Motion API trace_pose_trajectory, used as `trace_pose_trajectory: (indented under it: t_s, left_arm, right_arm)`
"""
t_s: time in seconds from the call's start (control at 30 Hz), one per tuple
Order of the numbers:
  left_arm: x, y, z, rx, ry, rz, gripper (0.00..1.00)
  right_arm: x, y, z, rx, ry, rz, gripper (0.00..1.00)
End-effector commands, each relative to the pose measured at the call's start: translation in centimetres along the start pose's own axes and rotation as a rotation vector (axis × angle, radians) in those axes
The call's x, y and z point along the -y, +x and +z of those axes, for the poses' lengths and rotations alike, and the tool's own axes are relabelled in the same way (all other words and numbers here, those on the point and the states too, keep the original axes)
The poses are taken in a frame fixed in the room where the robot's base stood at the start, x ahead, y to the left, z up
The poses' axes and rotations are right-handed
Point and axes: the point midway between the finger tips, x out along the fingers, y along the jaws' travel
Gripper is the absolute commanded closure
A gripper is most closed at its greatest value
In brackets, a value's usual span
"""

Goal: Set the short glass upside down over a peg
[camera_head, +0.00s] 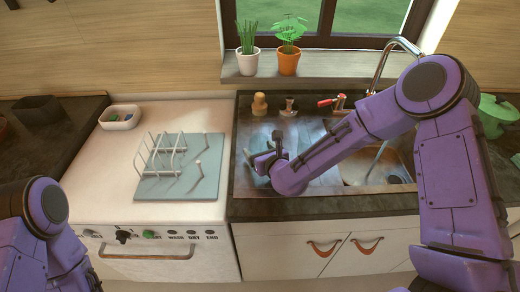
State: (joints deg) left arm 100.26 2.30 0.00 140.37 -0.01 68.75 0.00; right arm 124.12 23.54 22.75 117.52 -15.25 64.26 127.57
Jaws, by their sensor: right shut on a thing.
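The blue-grey drying mat (180,190) lies on the white top at the left of the sink. White upright pegs (206,141) stand on its right part, and a white wire rack (165,150) stands on its left part. My right gripper (262,162) is over the left part of the sink unit, right of the mat, and is shut on what seems to be the short glass. The glass is mostly hidden by the gripper, and its tilt cannot be told. My left arm shows at the lower left, but its gripper is out of view.
A small white dish (120,117) stands behind the mat. Wooden and metal stoppers (260,104) and a red-handled tap (333,101) line the back of the sink. Two potted plants (288,62) stand on the sill.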

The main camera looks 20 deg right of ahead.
Motion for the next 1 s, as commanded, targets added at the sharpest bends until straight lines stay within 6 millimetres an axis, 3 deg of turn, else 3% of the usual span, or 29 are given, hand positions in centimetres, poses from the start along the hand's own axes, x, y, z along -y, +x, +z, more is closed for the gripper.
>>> trace_pose_trajectory:
  t_s: [0.3, 0.33, 0.4, 0.7, 1.0]
  left_arm:
    - [-0.1, 0.6, 0.2, 0.0, 0.0, 0.0, 0.02]
    - [0.0, 0.4, 0.1, 0.0, 0.0, 0.0, 0.02]
    - [0.0, 0.3, 0.1, 0.0, 0.0, 0.0, 0.02]
    - [0.0, 0.1, 0.1, 0.0, 0.0, 0.0, 0.02]
    - [-0.1, 1.6, 0.7, 0.0, 0.0, 0.0, 0.02]
  right_arm:
    - [0.0, 0.2, -0.4, 0.001, 0.001, 0.0, 0.6]
    - [0.0, 0.1, -0.3, 0.001, 0.0, 0.0, 0.15]
    - [0.0, 0.1, -0.2, 0.0, 0.0, 0.0, 0.0]
    - [0.0, -0.6, 0.1, 0.0, 0.001, 0.0, 0.0]
    - [0.0, -8.0, 0.0, 0.003, 0.005, 0.0, 0.0]
